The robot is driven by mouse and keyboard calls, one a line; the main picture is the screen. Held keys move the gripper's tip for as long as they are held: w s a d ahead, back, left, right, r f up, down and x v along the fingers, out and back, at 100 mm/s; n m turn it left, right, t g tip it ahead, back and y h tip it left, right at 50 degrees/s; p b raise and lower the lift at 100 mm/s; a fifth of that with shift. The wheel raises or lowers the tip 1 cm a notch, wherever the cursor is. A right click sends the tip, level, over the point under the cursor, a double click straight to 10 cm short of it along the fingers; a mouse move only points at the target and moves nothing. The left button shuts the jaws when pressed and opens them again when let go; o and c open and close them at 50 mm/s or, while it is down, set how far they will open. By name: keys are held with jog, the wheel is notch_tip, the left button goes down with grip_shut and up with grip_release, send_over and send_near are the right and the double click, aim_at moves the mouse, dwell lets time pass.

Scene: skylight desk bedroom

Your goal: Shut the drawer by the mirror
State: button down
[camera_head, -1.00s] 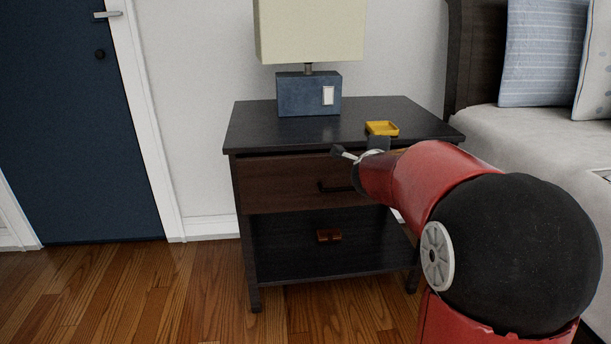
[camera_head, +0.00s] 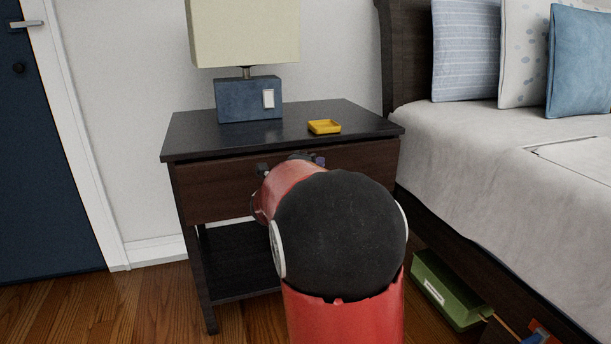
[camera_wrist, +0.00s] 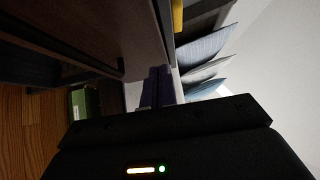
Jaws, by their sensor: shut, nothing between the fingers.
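No mirror shows in either view. A dark brown nightstand drawer (camera_head: 215,190) sits under a black top in the head view, with my arm covering much of its front. A thin dark gap shows above the drawer front; I cannot tell whether it is fully shut. My gripper (camera_wrist: 161,86) is shut and empty close to the drawer front; contact cannot be told. In the head view my arm mostly hides it.
The nightstand top (camera_head: 180,142) holds a lamp (camera_head: 245,98) and a yellow tray (camera_head: 324,127). Its lower shelf (camera_head: 240,262) is partly hidden. A bed (camera_head: 480,150) stands close on the right, with a green box (camera_head: 447,290) beneath. Open floor lies left.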

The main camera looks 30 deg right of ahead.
aim_at(319, 152)
jog(key=shift+w+d, duration=0.3)
jog(key=shift+w, duration=0.4)
jog(key=shift+w+d, duration=0.3)
jog(key=shift+w, duration=0.45)
jog(key=shift+w+d, duration=0.3)
jog(key=shift+w, duration=0.4)
